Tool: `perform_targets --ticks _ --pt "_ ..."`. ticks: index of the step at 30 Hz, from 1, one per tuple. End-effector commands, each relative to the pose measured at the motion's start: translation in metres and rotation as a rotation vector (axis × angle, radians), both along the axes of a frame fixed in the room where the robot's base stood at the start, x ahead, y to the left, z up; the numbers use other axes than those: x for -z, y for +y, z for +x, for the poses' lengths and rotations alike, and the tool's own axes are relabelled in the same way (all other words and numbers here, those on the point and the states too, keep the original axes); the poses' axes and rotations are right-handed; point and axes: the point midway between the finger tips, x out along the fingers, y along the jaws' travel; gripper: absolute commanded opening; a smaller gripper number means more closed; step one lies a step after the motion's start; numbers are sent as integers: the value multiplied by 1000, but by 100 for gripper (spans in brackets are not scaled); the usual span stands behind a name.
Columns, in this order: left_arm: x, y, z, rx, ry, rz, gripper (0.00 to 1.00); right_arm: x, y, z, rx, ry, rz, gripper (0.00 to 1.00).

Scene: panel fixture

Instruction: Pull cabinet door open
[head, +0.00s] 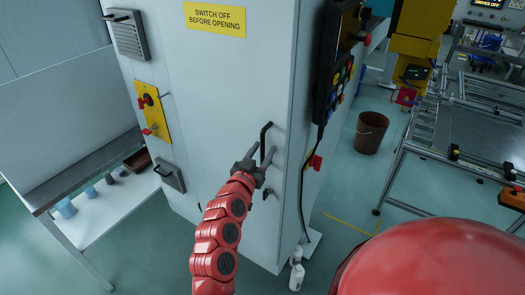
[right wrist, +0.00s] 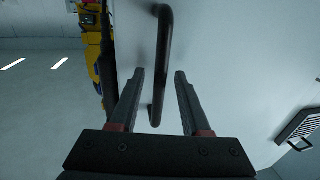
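The cabinet door (head: 215,95) is a pale grey panel and looks shut, flush with the cabinet. Its black bar handle (head: 264,143) stands upright near the door's right edge. My right gripper (head: 262,158) is at the lower part of the handle, its fingers pointing at the door. In the right wrist view the handle (right wrist: 163,60) shows in the gap between the two spread fingers of my right gripper (right wrist: 160,72), with space on both sides. I cannot tell how deep the handle sits between them. My left gripper is not in view.
A black control pendant (head: 333,65) with a hanging cable is on the cabinet's right side. A yellow switch plate (head: 152,112) is on the left side. A white bottle (head: 297,275) stands by the cabinet's foot. A brown bucket (head: 369,133) and a metal-framed table (head: 470,130) stand right.

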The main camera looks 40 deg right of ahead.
Motion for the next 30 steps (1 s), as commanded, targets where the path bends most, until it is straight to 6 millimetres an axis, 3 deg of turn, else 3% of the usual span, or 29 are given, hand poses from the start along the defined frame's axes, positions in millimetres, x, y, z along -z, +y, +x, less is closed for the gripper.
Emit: perform_targets --ticks 1,8,30 --pt "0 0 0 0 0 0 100 0 0 0 0 0 0 40" --pt "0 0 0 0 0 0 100 0 0 0 0 0 0 0" --pt "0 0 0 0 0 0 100 0 0 0 0 0 0 0"
